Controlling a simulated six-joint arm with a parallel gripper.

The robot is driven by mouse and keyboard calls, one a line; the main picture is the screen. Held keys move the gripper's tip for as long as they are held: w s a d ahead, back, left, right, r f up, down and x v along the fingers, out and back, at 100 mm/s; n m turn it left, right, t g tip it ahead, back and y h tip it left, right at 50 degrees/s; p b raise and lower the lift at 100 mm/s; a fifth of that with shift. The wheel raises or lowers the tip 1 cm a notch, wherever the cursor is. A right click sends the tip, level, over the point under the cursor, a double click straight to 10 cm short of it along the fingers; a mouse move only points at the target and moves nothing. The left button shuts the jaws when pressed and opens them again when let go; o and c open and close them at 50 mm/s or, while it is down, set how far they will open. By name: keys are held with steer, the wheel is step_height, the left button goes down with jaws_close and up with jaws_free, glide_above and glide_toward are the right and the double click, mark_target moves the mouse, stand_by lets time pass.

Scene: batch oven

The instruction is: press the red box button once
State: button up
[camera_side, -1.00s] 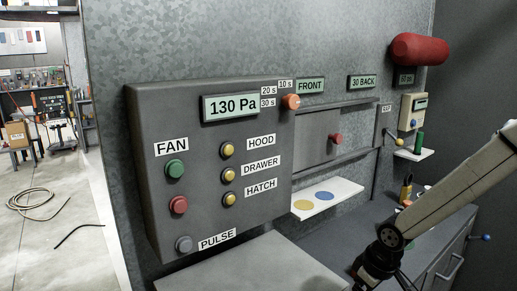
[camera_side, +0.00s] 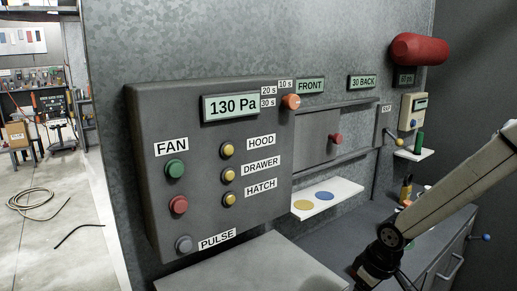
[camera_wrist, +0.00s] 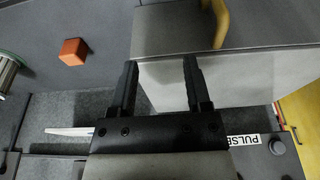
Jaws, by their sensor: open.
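The grey control box (camera_side: 230,110) on the wall carries a red button (camera_side: 178,205) in its left column, below the green button (camera_side: 174,168) and above the grey button (camera_side: 184,244) by the PULSE label. The red button cannot be made out in the wrist view. My gripper (camera_wrist: 160,65) is open, with nothing between its fingers. In the side view my wrist is low at the right, apart from the control box, and the fingertips are not clearly seen. The wrist view shows the PULSE label (camera_wrist: 243,140) at lower right.
Yellow buttons (camera_side: 228,175) stand right of the red button. A red knob (camera_side: 335,138) is on the sliding panel. A pale worktop (camera_side: 250,268) lies below the box. A white shelf (camera_side: 340,190) holds yellow and blue discs. An orange-red cube (camera_wrist: 73,52) lies in the wrist view.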

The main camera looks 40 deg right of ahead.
jaws_close()
stand_by(1.4)
